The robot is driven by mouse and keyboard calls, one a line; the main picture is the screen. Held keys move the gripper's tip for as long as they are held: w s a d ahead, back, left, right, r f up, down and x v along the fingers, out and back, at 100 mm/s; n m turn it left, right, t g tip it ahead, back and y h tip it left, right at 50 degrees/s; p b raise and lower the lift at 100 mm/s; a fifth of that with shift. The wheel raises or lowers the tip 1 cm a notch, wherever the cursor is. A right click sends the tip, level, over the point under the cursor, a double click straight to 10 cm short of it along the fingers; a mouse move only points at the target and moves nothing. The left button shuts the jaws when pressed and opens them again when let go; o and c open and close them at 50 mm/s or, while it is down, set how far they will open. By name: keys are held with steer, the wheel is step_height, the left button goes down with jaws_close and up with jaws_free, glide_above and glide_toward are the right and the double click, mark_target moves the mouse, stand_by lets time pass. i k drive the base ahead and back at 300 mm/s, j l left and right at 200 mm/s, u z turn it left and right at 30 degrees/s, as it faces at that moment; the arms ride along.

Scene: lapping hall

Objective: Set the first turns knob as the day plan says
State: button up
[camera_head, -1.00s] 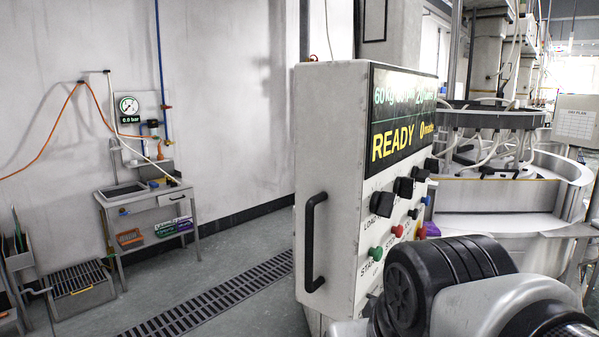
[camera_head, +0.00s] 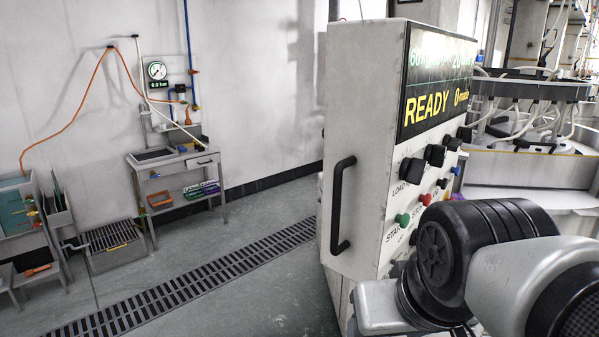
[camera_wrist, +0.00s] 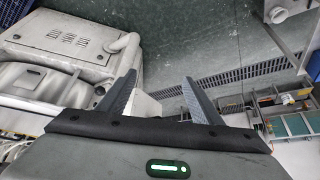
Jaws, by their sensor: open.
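The control cabinet (camera_head: 355,105) stands right of centre in the head view, its panel turned partly away. A screen (camera_head: 437,85) reads READY in yellow, with "0" beside it; its top line is too slanted to read. Below is a row of black knobs, the nearest (camera_head: 411,170) above a label starting LOAD, then a second (camera_head: 434,154) and a third (camera_head: 452,143). I cannot tell which is the first turns knob. My gripper (camera_wrist: 158,80) is open and empty in the wrist view, pointing over the floor, away from the knobs. The day plan is not in view now.
My arm covers the panel's lower right. A green button (camera_head: 402,218) and a red one (camera_head: 425,199) sit below the knobs. A black handle (camera_head: 342,205) juts from the cabinet's side. A lapping machine (camera_head: 530,130) stands behind right. The floor (camera_head: 250,275) at left is clear around a drain grate (camera_head: 190,275).

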mark_target(452, 144)
steer(key=i+l+z, duration=0.15)
steer(key=z, duration=0.25)
steer(key=i+l+z, duration=0.2)
steer(key=z, duration=0.2)
steer(key=i+l+z, duration=0.2)
steer(key=z, duration=0.15)
steer(key=l+u, duration=0.1)
steer(key=k+l, duration=0.05)
